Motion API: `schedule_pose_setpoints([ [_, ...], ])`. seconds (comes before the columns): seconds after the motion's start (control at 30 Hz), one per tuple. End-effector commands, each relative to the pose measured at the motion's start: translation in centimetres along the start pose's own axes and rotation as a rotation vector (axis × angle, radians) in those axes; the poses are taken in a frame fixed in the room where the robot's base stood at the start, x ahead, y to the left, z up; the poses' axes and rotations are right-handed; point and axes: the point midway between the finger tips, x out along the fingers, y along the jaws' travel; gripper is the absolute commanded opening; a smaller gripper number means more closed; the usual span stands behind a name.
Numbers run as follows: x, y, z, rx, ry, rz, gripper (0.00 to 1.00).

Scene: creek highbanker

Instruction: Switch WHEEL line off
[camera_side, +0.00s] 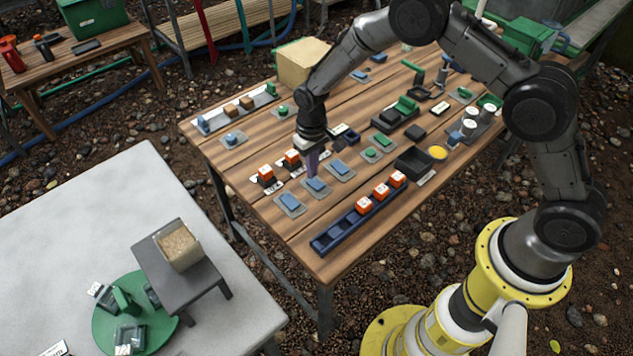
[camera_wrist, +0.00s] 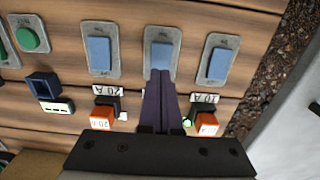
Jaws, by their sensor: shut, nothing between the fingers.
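Three blue rocker switches on grey plates stand in a row on the wooden table: a near one (camera_side: 290,201), a middle one (camera_side: 318,186) and a far one (camera_side: 340,168). In the wrist view they are the right one (camera_wrist: 217,63), the middle one (camera_wrist: 161,50) and the left one (camera_wrist: 100,53). Their plate lettering is too small to read, so I cannot tell which is WHEEL. My gripper (camera_side: 313,174) is shut and empty. Its fingertips (camera_wrist: 160,74) are at the lower edge of the middle rocker; I cannot tell whether they touch it.
Orange-and-black plugs (camera_side: 265,174) with amp labels stand beside the switches; my fingers hide the space between two of them in the wrist view. A blue tray (camera_side: 335,233) with orange blocks lies along the table's front. A green button (camera_wrist: 29,38) is at the upper left.

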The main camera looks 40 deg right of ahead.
Motion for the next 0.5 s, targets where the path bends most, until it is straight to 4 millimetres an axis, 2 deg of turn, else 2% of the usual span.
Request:
schedule_pose_setpoints([
  [0.5, -3.9, 0.0, -0.1, 0.000, 0.002, 0.000, 0.00],
])
